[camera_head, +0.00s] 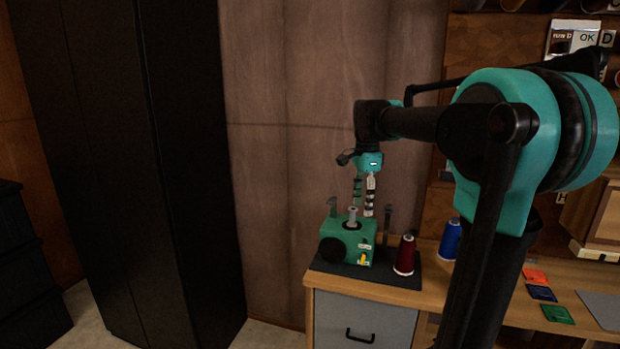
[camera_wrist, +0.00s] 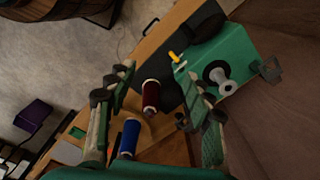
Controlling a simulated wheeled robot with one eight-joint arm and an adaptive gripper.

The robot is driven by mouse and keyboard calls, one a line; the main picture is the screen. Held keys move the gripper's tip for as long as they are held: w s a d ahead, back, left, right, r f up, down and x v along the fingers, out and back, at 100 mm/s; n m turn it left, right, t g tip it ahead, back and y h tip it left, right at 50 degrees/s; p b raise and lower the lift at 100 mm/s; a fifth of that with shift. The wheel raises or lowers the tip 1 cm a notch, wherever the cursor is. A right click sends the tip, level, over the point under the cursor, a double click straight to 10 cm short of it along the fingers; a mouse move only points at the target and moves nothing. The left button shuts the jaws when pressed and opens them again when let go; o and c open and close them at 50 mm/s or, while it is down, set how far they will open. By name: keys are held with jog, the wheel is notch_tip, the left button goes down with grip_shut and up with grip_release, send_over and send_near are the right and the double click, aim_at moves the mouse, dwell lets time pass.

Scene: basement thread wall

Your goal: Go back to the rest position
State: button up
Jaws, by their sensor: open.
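My gripper (camera_head: 364,212) hangs pointing down over the bench in the head view, above the green machine (camera_head: 346,243). In the wrist view my gripper (camera_wrist: 156,82) has its two fingers well apart with nothing held between them. The green machine (camera_wrist: 243,50) also shows there, with a pale spool (camera_wrist: 222,82) on its top to the right of the fingers. The dark red thread spool (camera_head: 405,255) stands on the dark mat beside the machine. It appears below and between the fingers in the wrist view (camera_wrist: 151,95), apart from them.
A blue thread spool (camera_head: 450,240) stands on the wooden bench (camera_head: 432,284), partly behind my arm. Coloured cards (camera_head: 541,293) lie at the right. A tall black cabinet (camera_head: 180,150) stands at the left. A wooden panel wall (camera_head: 300,90) rises close behind the machine.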

jog(key=s+d+f+n+t, duration=0.2)
jog(key=s+f+n, duration=0.5)
jog(key=s+f, duration=0.3)
jog(key=s+d+f+n+t, duration=0.1)
jog(key=s+f+n+t, duration=0.1)
jog(key=s+f+n, duration=0.6)
jog(key=s+f, duration=0.3)
jog(key=f, duration=0.4)
jog(key=shift+s+d+f, duration=0.2)
jog(key=shift+d+f, duration=0.1)
jog(key=shift+d, duration=0.1)
